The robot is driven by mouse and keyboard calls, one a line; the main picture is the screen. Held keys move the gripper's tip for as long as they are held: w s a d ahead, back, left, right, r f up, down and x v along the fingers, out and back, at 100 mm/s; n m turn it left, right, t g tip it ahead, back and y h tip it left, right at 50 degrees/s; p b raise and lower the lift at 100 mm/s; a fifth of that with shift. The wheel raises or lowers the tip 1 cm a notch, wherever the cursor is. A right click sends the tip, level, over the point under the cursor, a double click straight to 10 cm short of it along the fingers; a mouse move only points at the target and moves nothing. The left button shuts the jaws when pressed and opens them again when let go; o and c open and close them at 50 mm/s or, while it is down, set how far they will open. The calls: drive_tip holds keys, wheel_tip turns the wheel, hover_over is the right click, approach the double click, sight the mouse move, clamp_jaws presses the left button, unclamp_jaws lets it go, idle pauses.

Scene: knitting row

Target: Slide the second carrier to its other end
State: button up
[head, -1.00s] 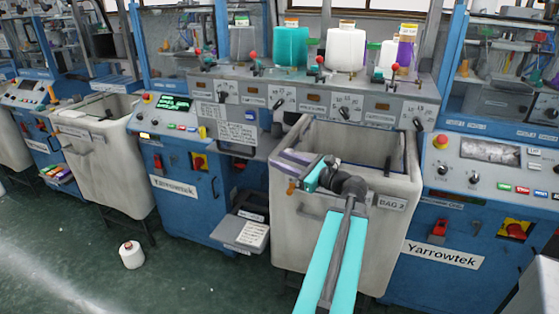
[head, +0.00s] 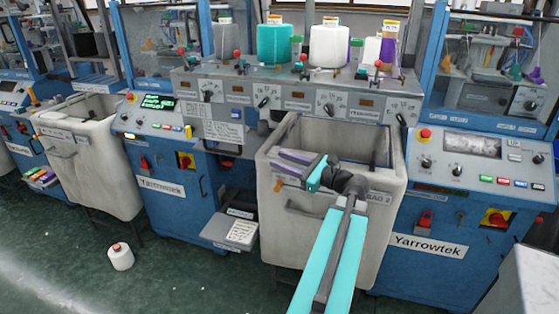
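The carriers are not marked by name. Several red-topped pieces stand along the grey machine rail, at its left (head: 237,62), middle (head: 303,65) and right (head: 378,68); I cannot tell for sure which is the second carrier. Dark levers sit on the panel face below them. My gripper (head: 305,178), with teal and dark parts, is over the front left of the pale bin marked BAG 2 (head: 385,222), low and in front of the rail, well apart from the red-topped pieces. My arm hides part of the bin.
A teal cone (head: 273,45), a white cone (head: 328,46) and a white-and-purple cone stand behind the rail. A blue Yarrowtek cabinet (head: 440,205) is at right, another at left.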

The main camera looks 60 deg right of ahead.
drive_tip(key=shift+s+d, duration=0.1)
drive_tip(key=shift+s, duration=0.4)
drive_tip(key=shift+p, duration=0.45)
